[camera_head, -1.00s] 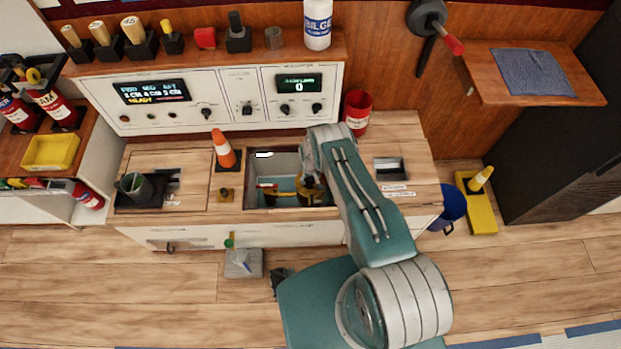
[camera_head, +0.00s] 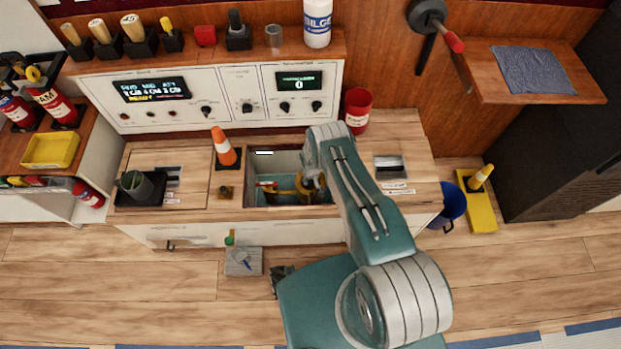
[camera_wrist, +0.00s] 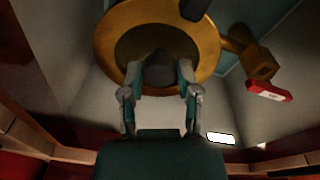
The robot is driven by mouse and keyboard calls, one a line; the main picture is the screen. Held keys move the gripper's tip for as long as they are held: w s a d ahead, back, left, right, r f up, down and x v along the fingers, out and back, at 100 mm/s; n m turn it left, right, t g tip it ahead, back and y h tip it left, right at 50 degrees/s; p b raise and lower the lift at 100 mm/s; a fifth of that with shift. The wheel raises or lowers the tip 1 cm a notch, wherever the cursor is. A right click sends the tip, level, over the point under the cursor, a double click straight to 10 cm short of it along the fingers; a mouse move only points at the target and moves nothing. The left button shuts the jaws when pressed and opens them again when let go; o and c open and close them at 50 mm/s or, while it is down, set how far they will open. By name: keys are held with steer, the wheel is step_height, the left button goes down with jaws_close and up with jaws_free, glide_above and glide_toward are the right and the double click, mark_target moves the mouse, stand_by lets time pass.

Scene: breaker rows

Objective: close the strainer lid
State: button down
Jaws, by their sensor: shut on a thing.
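The brass strainer (camera_wrist: 112,45) sits down in the open well of the counter. Its round rim fills the top of the wrist view, with a darker brass face inside it. In the head view the strainer (camera_head: 303,189) is partly hidden by my arm. My gripper (camera_wrist: 160,78) is over the strainer, its two fingers shut on a dark rounded knob (camera_wrist: 160,66) in front of the brass face. Whether this knob belongs to the lid, and how the lid sits, I cannot clearly tell. Another dark piece (camera_wrist: 194,8) shows at the far rim.
The well walls (camera_head: 288,158) close in around my gripper. A red-handled valve (camera_wrist: 268,91) stands beside the strainer.

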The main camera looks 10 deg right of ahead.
mark_target(310, 184)
steer(key=shift+s+f, duration=0.15)
steer(key=shift+s, duration=0.1)
steer(key=shift+c, duration=1.7)
jaws_free()
steer(key=shift+w+r, duration=0.1)
steer(key=shift+r, duration=0.1)
steer(key=shift+r, duration=0.3)
step_height(310, 184, up, 11)
steer(key=s, duration=0.1)
steer(key=shift+a, duration=0.2)
